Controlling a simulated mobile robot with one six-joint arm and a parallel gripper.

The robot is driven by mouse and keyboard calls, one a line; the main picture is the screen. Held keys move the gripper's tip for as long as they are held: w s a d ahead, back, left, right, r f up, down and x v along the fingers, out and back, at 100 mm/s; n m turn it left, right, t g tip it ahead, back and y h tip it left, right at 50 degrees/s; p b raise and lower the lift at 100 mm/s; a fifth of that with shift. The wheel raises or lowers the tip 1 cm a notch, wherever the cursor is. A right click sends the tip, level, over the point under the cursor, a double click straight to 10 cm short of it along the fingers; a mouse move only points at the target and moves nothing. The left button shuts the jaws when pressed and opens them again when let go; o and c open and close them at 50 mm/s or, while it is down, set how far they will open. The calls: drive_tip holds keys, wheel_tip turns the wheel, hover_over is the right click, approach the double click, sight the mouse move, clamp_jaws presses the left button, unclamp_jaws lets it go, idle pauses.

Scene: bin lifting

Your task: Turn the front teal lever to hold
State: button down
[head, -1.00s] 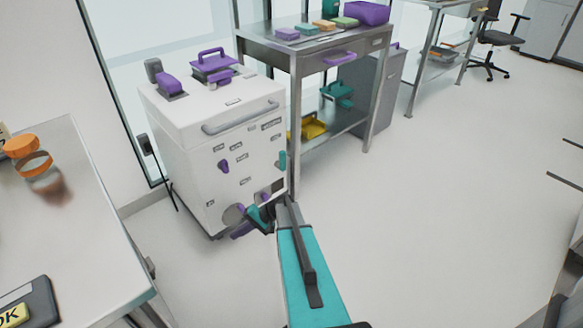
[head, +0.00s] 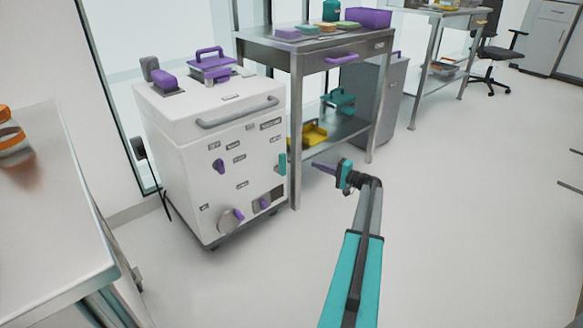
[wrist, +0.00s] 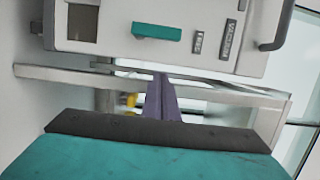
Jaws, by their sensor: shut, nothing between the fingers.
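The teal lever (head: 282,163) is on the front of the white machine (head: 165,160), near its right edge. It stands upright in the head view, below small labels. In the wrist view the teal lever (wrist: 157,32) lies sideways at the top, beside a dark label. My gripper (head: 315,165) is to the right of the lever, apart from it, with purple fingers pointing left toward the machine. In the wrist view the fingers of my gripper (wrist: 160,80) are together and empty, below the lever in the picture.
The machine front also has a purple knob (head: 219,166), a round grey dial (head: 230,220) and a handle bar (head: 238,112). A steel table (head: 310,48) stands close behind, its leg near my gripper. A bench (head: 60,220) is at left. Floor at right is clear.

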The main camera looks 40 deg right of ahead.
sight(280, 163)
idle(0.4)
drive_tip(key=w+a+b, duration=0.5)
drive_tip(key=w, duration=0.5)
drive_tip(key=shift+a, duration=0.35)
idle(0.4)
drive_tip(key=shift+s+d+r, duration=0.1)
drive_tip(key=shift+d, duration=0.05)
idle(0.5)
